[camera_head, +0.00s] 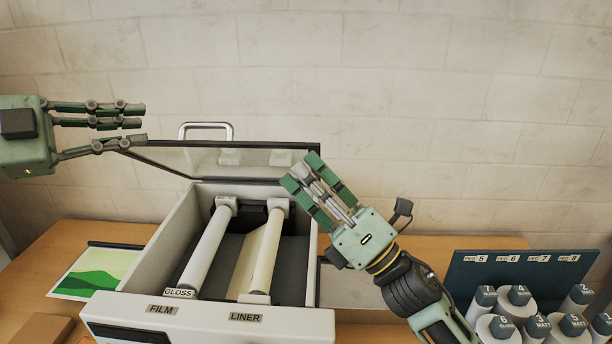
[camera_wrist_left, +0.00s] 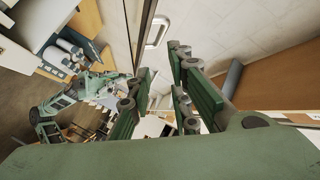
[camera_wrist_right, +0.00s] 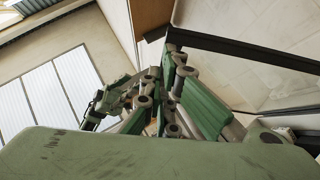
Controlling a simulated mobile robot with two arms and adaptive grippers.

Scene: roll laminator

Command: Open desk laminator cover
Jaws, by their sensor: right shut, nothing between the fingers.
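The laminator (camera_head: 180,310) sits on the desk, and its cover (camera_head: 200,160), a clear panel in a dark frame, stands raised above the open body. The metal handle (camera_head: 207,126) is at the cover's top edge; a handle also shows in the left wrist view (camera_wrist_left: 157,32). My left gripper (camera_head: 140,122) is open and empty, left of the cover with its lower finger close to the frame's left corner. My right gripper (camera_head: 302,172) is shut and empty at the cover's right end; I cannot tell whether it touches the frame. The dark frame edge shows in the right wrist view (camera_wrist_right: 250,52).
Inside the body lie the film roll (camera_head: 208,248) and the liner roll (camera_head: 264,252). A green picture sheet (camera_head: 95,272) lies to the left. A dark blue rack (camera_head: 520,272) with several numbered rolls stands at the right. A block wall is behind the desk.

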